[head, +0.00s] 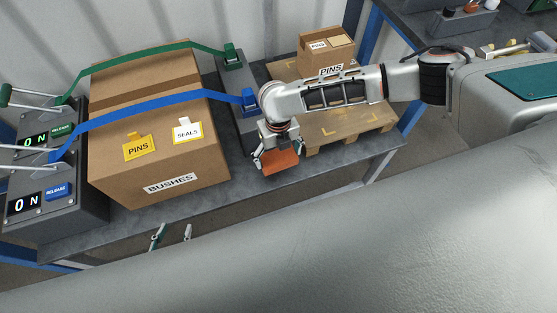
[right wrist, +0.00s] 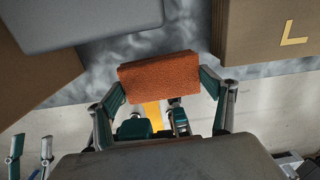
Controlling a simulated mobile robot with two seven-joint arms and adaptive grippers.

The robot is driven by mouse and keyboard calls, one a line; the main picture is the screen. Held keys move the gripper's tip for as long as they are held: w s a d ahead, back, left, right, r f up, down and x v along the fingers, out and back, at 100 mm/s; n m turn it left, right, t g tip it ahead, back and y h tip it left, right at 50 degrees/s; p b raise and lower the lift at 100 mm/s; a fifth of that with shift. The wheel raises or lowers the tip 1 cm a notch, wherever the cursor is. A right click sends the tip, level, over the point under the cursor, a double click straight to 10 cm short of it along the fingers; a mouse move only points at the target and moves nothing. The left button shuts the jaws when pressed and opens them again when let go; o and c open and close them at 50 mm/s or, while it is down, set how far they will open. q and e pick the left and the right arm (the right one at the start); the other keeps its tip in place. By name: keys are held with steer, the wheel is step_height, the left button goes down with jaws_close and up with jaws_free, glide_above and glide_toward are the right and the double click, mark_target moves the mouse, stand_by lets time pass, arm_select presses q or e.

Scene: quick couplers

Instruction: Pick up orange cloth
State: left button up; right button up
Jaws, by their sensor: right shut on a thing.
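The orange cloth (head: 281,162) looks like a folded, rough block near the front edge of the grey bench, right of the large carton. My right gripper (head: 279,165) reaches down from above and is shut on it. In the right wrist view the cloth (right wrist: 159,77) sits between the two fingertips (right wrist: 164,88), gripped at its short ends. I cannot tell how far it is above the bench. My left gripper (head: 172,235) shows only its two fingertips, apart and empty, in front of the bench; the rest is hidden behind my grey arm.
A large carton (head: 210,165) marked BUSHES is strapped by a green strap (head: 150,56) and a blue strap (head: 150,105). A pallet (head: 345,125) with a small PINS box (head: 318,48) stands right. Grey units (head: 75,200) with levers stand left.

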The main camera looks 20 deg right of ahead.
mark_target(278, 157)
step_height(278, 157, up, 15)
steer(key=p, duration=0.2)
steer(key=shift+p, duration=0.3)
steer(key=o, duration=0.5)
steer(key=shift+c, duration=0.2)
steer(key=c, duration=0.5)
